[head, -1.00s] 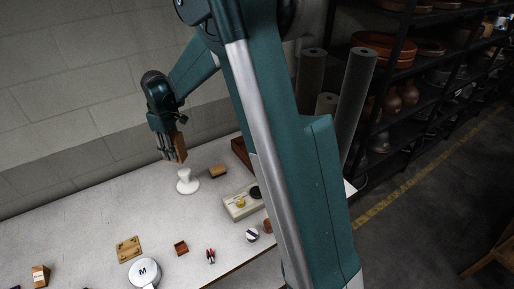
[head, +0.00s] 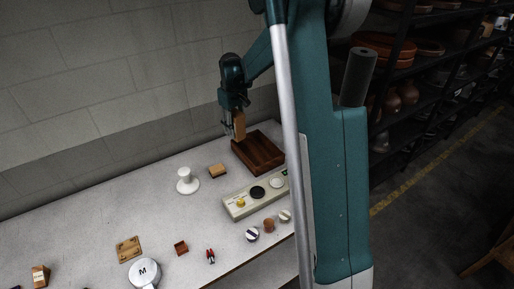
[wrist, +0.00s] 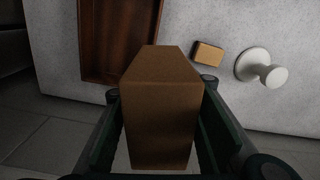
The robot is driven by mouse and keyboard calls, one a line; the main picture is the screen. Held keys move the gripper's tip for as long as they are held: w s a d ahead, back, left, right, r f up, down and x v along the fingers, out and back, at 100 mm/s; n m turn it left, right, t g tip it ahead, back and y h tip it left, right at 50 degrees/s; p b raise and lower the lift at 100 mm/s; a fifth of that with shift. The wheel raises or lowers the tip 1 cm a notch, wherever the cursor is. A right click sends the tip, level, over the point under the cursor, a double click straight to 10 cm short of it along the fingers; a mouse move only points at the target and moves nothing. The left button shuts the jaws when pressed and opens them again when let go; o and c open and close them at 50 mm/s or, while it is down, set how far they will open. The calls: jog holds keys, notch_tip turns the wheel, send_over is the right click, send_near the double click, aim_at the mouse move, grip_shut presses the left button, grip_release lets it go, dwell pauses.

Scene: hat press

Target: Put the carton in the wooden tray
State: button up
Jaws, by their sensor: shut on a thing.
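The carton (wrist: 160,105) is a brown box. It is held upright between the fingers of my gripper (head: 236,133) and also shows in the head view (head: 239,124). In the wrist view the fingers of my gripper (wrist: 158,125) lie on both sides of it. The wooden tray (head: 248,162) is dark brown with low walls and a divided inside, at the far end of the table. In the head view the carton appears at the tray's back left edge, above the table. In the wrist view the tray (wrist: 88,50) lies beyond the carton, to its left.
A white knob-shaped stand (head: 186,182) and a small tan block (head: 217,171) sit left of the tray. A control panel with buttons (head: 240,203) lies in front of it. Several small items, including a round device marked M (head: 145,272), lie toward the near left.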

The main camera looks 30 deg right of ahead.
jog(key=s+d+m, duration=0.2)
jog(key=d, duration=0.8)
send_over(257, 155)
jog(key=shift+s+f, duration=0.1)
jog(key=shift+f, duration=2.4)
jog(key=shift+a+f, duration=0.1)
jog(key=shift+f, duration=0.05)
jog(key=shift+f, duration=3)
jog(key=shift+f+b, duration=0.3)
jog(key=shift+f, duration=1.55)
jog(key=shift+f, duration=0.2)
